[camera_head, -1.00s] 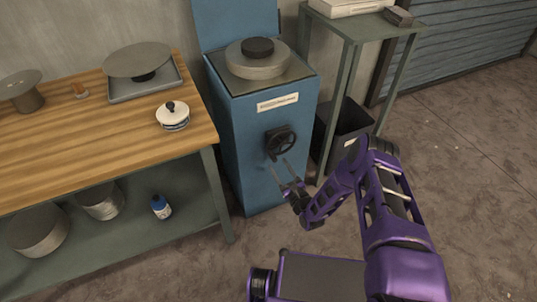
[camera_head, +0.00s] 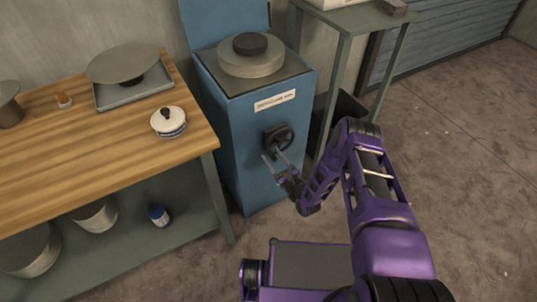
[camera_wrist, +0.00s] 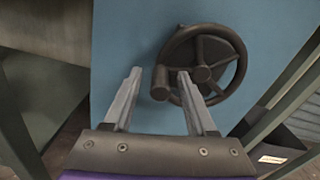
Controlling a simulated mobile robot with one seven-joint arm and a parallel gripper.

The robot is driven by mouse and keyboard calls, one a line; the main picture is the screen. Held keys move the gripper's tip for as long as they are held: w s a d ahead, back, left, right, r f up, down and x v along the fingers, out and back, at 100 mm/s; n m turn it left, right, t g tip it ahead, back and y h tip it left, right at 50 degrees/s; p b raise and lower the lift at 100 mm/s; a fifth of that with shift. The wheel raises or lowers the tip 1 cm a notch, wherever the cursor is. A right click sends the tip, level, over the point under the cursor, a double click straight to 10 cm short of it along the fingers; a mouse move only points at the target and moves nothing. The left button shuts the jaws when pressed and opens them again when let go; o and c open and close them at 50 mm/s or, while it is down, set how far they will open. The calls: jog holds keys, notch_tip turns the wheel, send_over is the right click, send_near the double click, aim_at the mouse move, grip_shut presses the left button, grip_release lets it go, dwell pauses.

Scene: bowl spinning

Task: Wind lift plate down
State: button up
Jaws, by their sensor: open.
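A black handwheel (camera_head: 278,137) with a crank knob sits on the front of a blue cabinet (camera_head: 240,150). In the wrist view the handwheel (camera_wrist: 205,62) shows its spokes and hub, and its knob (camera_wrist: 160,82) stands out at the left of the rim. A round grey plate (camera_head: 250,60) with a dark disc on it lies on the cabinet top. My gripper (camera_head: 276,157) is just in front of the handwheel. In the wrist view my gripper (camera_wrist: 160,75) is open, with the knob between its two fingers; contact cannot be told.
A wooden workbench (camera_head: 60,160) stands left of the cabinet, bearing a scale (camera_head: 125,65) and a white lidded pot (camera_head: 168,121). A green side table (camera_head: 350,20) and a dark bin (camera_head: 350,107) stand to the right. The floor at right is clear.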

jog(key=shift+w+a, duration=0.1)
jog(key=shift+w, duration=0.05)
grip_shut()
dwell(0.4)
